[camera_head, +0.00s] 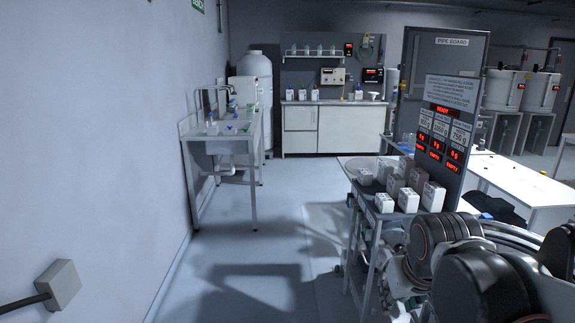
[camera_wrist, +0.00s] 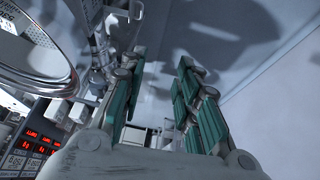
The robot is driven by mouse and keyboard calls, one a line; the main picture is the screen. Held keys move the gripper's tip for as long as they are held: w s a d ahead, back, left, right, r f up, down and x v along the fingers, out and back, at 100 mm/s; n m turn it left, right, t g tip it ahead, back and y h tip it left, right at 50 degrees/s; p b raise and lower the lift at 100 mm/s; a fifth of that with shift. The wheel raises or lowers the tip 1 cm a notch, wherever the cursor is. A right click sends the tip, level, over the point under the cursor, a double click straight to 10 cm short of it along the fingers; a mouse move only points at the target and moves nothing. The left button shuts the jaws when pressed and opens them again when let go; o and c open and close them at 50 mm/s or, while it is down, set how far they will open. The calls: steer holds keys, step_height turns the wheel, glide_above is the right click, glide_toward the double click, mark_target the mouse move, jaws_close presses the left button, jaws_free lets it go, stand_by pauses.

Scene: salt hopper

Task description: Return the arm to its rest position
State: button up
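My arm (camera_head: 470,260) is folded at the lower right of the head view, close to the camera and beside the metal cart. In the wrist view my gripper (camera_wrist: 162,68) has its two teal-padded fingers spread apart, with nothing between them. Past the fingers I see grey floor and shadow. I cannot make out the fingertips in the head view.
A sink bench (camera_head: 222,140) stands left; floor between is clear.

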steer(key=s+a+t, duration=0.2)
steer(key=s, duration=0.8)
steer(key=shift+y, duration=0.3)
